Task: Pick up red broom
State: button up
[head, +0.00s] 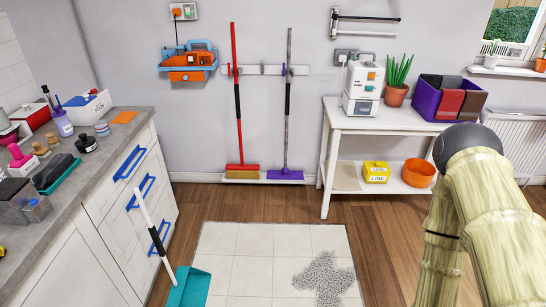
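The red broom (235,65) hangs upright on the back wall, left of centre in the head view. Its handle is red with a black middle section, and its red head has tan bristles near the floor. It is held at a wall rack (262,70). A second broom (287,150) with a grey and black handle and a purple head hangs just to its right. My arm shows at the right of the view, well apart from the red broom. My gripper is not in view.
A grey counter (112,146) with drawers and clutter runs along the left. A teal dustpan (190,288) with a white handle stands beside it. A white table (330,130) stands right of the brooms. Grey debris (323,278) lies on the pale floor mat (235,262).

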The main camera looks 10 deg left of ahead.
aim_at(241, 172)
jog(key=z, duration=0.2)
jog(key=i, duration=1.65)
jog(key=u, duration=0.95)
jog(key=i, duration=0.95)
jog(key=u, duration=1.1)
jog(key=i, duration=0.25)
jog(key=u, duration=0.2)
